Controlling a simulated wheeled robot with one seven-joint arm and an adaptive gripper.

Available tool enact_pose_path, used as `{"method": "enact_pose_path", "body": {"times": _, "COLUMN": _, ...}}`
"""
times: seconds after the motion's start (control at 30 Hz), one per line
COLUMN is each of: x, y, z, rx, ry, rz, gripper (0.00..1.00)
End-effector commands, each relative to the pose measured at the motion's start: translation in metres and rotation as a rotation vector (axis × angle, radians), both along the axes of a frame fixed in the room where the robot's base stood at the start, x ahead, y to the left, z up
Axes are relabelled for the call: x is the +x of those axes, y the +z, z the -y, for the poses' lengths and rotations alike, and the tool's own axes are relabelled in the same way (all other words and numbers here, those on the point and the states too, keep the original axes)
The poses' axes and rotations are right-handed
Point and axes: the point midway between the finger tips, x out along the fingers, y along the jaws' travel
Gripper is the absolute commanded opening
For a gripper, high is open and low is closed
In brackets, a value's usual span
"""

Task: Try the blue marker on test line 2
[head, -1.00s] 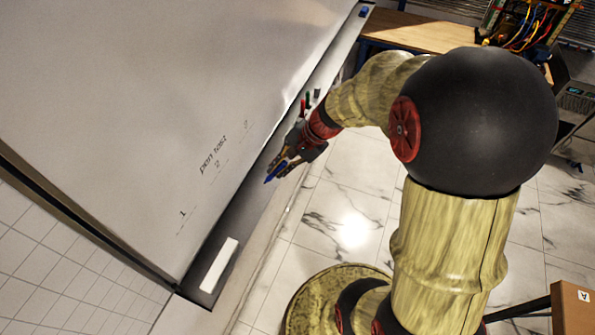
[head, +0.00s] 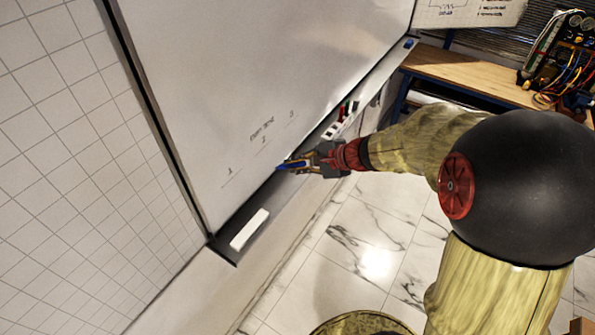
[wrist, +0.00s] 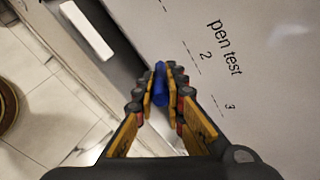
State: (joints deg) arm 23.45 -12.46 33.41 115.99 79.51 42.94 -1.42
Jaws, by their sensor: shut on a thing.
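The blue marker (wrist: 160,84) is held between the fingertips of my gripper (wrist: 159,92) in the wrist view. In the head view my gripper (head: 306,163) is shut on it, with the marker's blue end (head: 282,166) pointing toward the whiteboard (head: 240,60). The board carries the words "pen test" and dashed lines numbered 1, 2 and 3. Test line 2 (head: 258,152) shows up and left of the marker in the head view. In the wrist view line 2 (wrist: 192,58) lies right of the marker. I cannot tell whether the tip touches the board.
A tray (head: 222,248) runs under the board. A white block, perhaps an eraser (head: 250,229), lies in it, and a red marker (head: 341,113) stands farther along. A wooden bench (head: 470,72) with wired equipment is at the back right.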

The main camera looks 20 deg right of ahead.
Motion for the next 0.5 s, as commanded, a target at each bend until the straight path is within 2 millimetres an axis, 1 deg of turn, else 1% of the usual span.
{"method": "enact_pose_path", "body": {"times": 0.27, "x": 0.001, "y": 0.0, "z": -0.001, "rx": 0.04, "ry": 0.012, "rz": 0.055, "gripper": 0.0}}
{"method": "enact_pose_path", "body": {"times": 0.5, "x": 0.014, "y": 0.0, "z": -0.011, "rx": 0.042, "ry": 0.016, "rz": 0.058, "gripper": 0.0}}
